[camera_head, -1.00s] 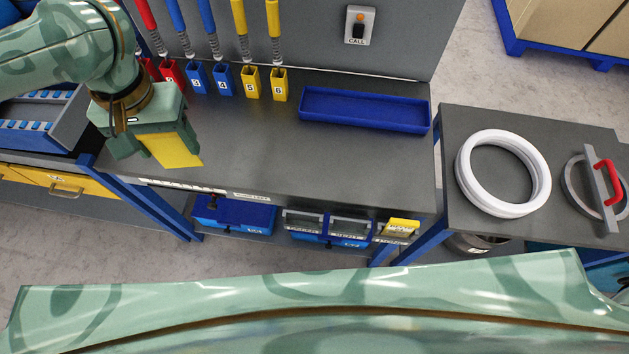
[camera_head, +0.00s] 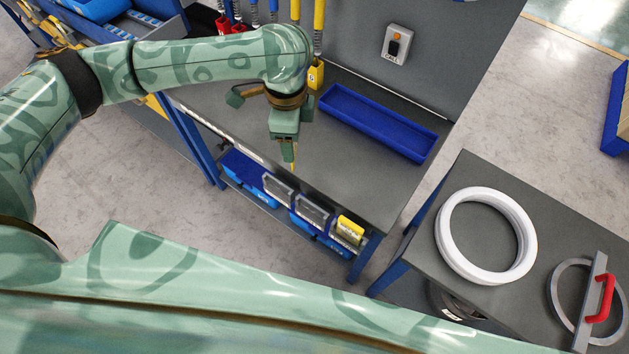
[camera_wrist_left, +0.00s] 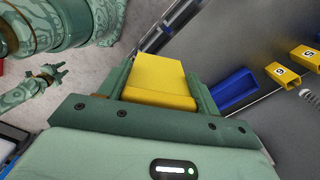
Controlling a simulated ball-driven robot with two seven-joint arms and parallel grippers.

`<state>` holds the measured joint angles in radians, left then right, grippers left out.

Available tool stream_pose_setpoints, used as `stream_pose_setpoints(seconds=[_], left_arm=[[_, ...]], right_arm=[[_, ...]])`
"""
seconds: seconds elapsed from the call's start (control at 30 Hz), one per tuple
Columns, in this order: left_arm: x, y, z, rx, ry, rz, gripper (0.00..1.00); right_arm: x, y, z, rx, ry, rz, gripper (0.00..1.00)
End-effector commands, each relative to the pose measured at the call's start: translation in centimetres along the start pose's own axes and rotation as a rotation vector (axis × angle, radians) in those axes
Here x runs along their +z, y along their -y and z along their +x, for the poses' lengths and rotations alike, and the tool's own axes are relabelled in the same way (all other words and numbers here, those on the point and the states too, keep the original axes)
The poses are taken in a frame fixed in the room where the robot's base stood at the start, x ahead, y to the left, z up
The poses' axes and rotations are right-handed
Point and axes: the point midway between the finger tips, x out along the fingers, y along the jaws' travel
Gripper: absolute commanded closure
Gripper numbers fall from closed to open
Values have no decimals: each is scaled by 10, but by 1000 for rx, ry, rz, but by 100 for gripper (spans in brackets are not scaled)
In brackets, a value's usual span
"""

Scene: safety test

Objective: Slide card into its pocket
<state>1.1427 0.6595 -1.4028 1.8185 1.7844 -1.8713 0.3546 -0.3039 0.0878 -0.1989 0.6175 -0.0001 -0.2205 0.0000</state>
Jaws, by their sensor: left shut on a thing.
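A flat yellow card (camera_wrist_left: 162,78) is between the fingers of my left gripper (camera_wrist_left: 160,95) in the left wrist view. In the head view my left gripper (camera_head: 291,146) is shut on it and points down near the bench's front edge. The card shows edge-on as a thin yellow tip there, above and apart from the pockets. Below are two grey-framed pockets (camera_head: 278,188) and (camera_head: 313,209) with no yellow showing, and a third holding a yellow card (camera_head: 350,230). A small green pronged part at left in the wrist view may be my right gripper (camera_wrist_left: 54,76); its jaws are unclear.
A long blue tray (camera_head: 375,122) lies on the grey bench. Blue bins (camera_head: 240,166) sit beneath its front edge. A side table at right bears a white ring (camera_head: 486,235) and a red-handled lid (camera_head: 598,298). A call box (camera_head: 396,45) hangs on the panel.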

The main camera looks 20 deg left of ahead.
Motion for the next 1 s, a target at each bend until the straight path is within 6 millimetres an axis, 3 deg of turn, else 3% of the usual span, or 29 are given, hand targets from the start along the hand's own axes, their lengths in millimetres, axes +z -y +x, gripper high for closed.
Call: stream_pose_setpoints(seconds=[0.23, 0.4, 0.6, 0.8, 1.0], left_arm=[[-25, 5, 52, 4, -3, 815, 58], [-35, -3, 92, 2, -6, 1365, 58], [-41, -17, 128, -2, -5, 1861, 58], [-42, -26, 145, -5, -2, 2090, 58], [-43, -26, 150, -6, -2, 2120, 58]], right_arm=[[-12, 9, -17, -11, -19, 6, 64], [-16, 9, -27, -11, -24, 5, 64], [-15, 4, -34, -4, -23, 3, 64], [-15, 2, -36, -2, -22, 2, 64], [-13, 1, -33, -1, -20, 2, 64]])
